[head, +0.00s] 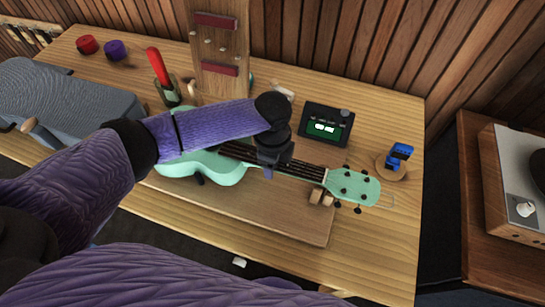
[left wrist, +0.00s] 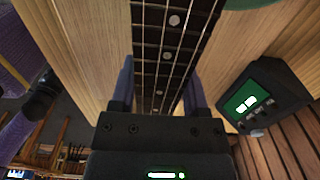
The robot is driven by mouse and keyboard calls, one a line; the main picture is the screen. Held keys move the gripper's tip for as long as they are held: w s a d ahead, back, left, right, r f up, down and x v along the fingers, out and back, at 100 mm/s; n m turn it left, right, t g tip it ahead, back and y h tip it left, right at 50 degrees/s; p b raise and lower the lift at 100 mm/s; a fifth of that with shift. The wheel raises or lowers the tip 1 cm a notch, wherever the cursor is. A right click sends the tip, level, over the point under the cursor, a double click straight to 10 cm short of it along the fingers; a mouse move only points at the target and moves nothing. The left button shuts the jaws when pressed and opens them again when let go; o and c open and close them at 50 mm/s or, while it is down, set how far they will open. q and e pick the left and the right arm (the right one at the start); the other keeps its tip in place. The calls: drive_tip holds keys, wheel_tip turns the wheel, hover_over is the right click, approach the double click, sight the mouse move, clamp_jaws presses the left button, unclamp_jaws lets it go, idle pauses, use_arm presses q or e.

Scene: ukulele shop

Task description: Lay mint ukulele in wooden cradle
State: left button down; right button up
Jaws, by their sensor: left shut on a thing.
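The mint ukulele (head: 215,168) lies flat across the middle of the bench in the head view, its headstock (head: 352,187) to the right. My left gripper (head: 272,160) is shut on its dark neck from above. In the left wrist view the fretboard (left wrist: 168,50) runs between the two fingers. The wooden cradle (head: 285,222) is a board under the ukulele, with small neck-rest blocks (head: 321,198) below the headstock end. I cannot tell whether the neck touches the blocks. My arm hides part of the body. My right gripper is not in view.
A black tuner with a green screen (head: 326,125) sits behind the neck. A blue clip-on thing (head: 399,155) stands on a round wooden base at right. Behind are an upright wooden stand (head: 218,80) and a jar with a red-handled tool (head: 160,72). A grey case (head: 50,100) lies left.

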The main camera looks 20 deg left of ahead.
use_arm(q)
unclamp_jaws()
idle(0.6)
drive_tip(key=shift+r+p, duration=1.05)
drive_tip(key=shift+p, duration=0.1)
drive_tip(key=shift+r+p, duration=1.3)
drive_tip(key=shift+p, duration=0.1)
drive_tip(key=shift+f, duration=0.1)
wheel_tip(320, 180, up, 10)
drive_tip(key=p, duration=0.2)
drive_tip(key=shift+p, duration=0.35)
